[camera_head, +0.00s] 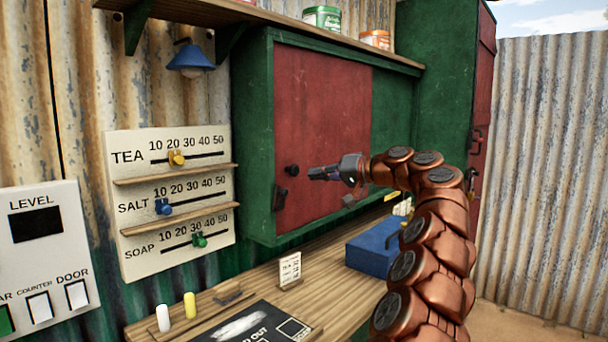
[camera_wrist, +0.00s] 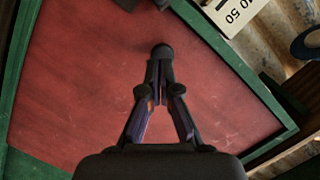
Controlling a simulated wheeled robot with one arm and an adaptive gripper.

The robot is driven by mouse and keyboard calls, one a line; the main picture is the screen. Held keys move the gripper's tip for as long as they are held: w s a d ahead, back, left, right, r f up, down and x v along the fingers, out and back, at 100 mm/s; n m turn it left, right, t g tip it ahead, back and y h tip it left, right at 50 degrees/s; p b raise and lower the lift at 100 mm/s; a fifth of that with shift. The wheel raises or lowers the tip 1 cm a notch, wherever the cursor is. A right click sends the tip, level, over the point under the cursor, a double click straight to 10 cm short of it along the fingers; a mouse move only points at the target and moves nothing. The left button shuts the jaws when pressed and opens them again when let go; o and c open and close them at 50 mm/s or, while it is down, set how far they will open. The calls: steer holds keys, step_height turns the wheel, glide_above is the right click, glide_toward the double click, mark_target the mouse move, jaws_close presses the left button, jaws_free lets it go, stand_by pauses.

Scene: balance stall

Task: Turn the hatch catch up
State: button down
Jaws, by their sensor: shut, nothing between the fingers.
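The red hatch (camera_head: 322,105) is closed in its green frame (camera_head: 258,130). A round black knob (camera_head: 292,170) sits low near its left edge. Below and left of the knob, a dark catch (camera_head: 279,198) sits at the hatch's edge and seems to point down. My gripper (camera_head: 311,173) is shut and empty, its tips just right of the knob in the head view. In the wrist view the shut fingertips (camera_wrist: 160,66) lie right at the knob (camera_wrist: 163,51); I cannot tell whether they touch. A dark piece, probably the catch (camera_wrist: 126,4), is cut off at the top edge there.
A counter (camera_head: 330,290) below holds a blue box (camera_head: 372,252), a small price card (camera_head: 290,269) and white and yellow pegs. A slider board (camera_head: 130,240) hangs left of the hatch. A shelf with tins (camera_head: 322,17) runs above. My arm fills the right middle.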

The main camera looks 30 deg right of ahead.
steer(key=v, duration=0.6)
stand_by(0.7)
